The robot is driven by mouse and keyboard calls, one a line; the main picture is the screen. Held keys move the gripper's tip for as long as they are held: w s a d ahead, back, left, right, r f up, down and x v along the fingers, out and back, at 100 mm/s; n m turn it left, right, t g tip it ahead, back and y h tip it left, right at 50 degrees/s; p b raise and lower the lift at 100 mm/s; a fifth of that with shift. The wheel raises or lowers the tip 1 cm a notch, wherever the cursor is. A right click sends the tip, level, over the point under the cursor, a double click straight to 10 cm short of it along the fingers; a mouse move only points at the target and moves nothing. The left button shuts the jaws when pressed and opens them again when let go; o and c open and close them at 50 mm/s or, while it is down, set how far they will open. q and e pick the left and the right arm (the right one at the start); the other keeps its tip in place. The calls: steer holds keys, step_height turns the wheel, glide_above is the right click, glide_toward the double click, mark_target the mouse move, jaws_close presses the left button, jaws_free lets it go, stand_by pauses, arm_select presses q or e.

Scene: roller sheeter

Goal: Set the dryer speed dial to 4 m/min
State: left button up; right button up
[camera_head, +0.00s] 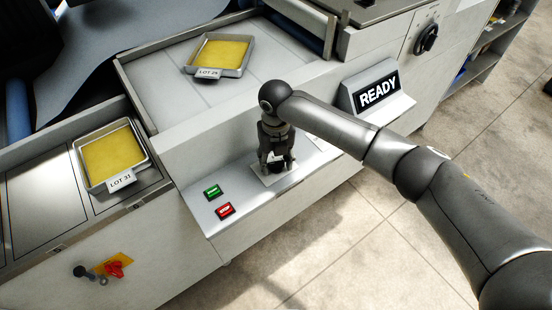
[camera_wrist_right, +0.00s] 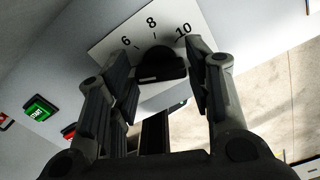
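A black dial (camera_wrist_right: 162,66) sits on a pale scale plate (camera_wrist_right: 112,42) on the machine's front ledge. My right gripper (camera_head: 276,160) points down over this dial. In the right wrist view its fingers (camera_wrist_right: 158,56) are apart, one on each side of the dial, with a visible gap at the left finger. The dial is mostly hidden by the fingers in the head view. My left gripper is not in view.
Green (camera_head: 213,192) and red (camera_head: 225,210) buttons lie left of the dial. A READY display (camera_head: 376,92) stands to its right. Another black dial (camera_head: 427,40) is on the upper right panel. Yellow-filled trays LOT 29 (camera_head: 246,67) and LOT 31 (camera_head: 145,148) and a red switch (camera_head: 115,269) also show.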

mark_target(276, 163)
steer(key=shift+o, duration=0.9)
steer(key=shift+r, duration=0.1)
step_height(276, 163, up, 12)
stand_by(0.5)
